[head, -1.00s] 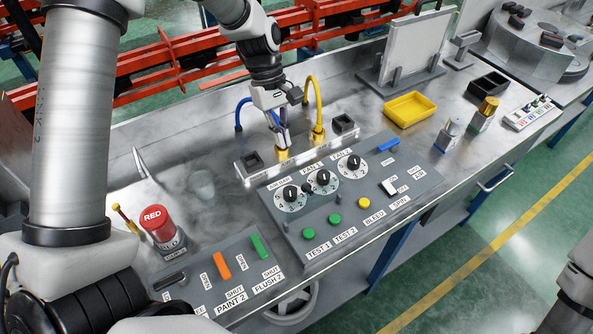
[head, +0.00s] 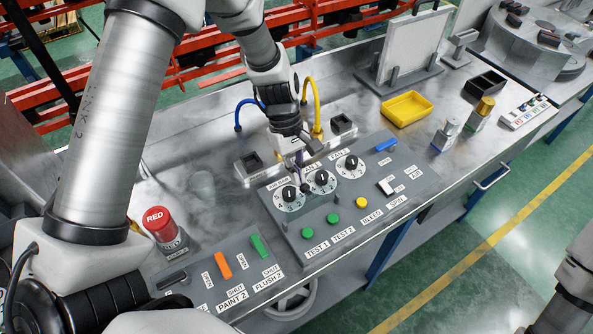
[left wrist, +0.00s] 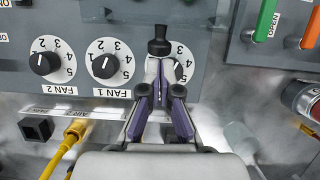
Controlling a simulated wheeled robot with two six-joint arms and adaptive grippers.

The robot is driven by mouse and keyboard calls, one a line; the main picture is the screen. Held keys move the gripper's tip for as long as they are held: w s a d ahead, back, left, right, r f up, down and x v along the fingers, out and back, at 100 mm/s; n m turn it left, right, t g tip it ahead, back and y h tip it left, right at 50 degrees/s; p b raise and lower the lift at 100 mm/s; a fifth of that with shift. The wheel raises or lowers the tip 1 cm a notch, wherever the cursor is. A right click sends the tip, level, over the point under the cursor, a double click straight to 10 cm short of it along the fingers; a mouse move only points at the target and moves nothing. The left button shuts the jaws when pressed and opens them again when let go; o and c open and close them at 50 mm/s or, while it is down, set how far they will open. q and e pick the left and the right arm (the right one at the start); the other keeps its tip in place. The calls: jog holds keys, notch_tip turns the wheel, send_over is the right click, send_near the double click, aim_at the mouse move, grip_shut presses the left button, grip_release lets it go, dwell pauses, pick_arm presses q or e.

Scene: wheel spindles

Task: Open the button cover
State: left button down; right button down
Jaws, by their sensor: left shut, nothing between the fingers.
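I cannot tell any part for certain as a button cover. My left gripper (head: 303,163) is shut and empty, low over the dials near FAN 1. My right gripper is out of view.
A yellow hose (head: 316,105) and a blue hose (head: 240,115) stand behind the panel. A yellow tray (head: 408,109) sits at the right.

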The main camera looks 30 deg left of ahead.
pick_arm(q)
jog(key=shift+s+d+r+y+p, duration=0.4)
jog(key=shift+d+r+p, duration=0.25)
jog(key=shift+p, duration=0.1)
jog(key=v, duration=1.2)
jog(key=shift+s, duration=0.3)
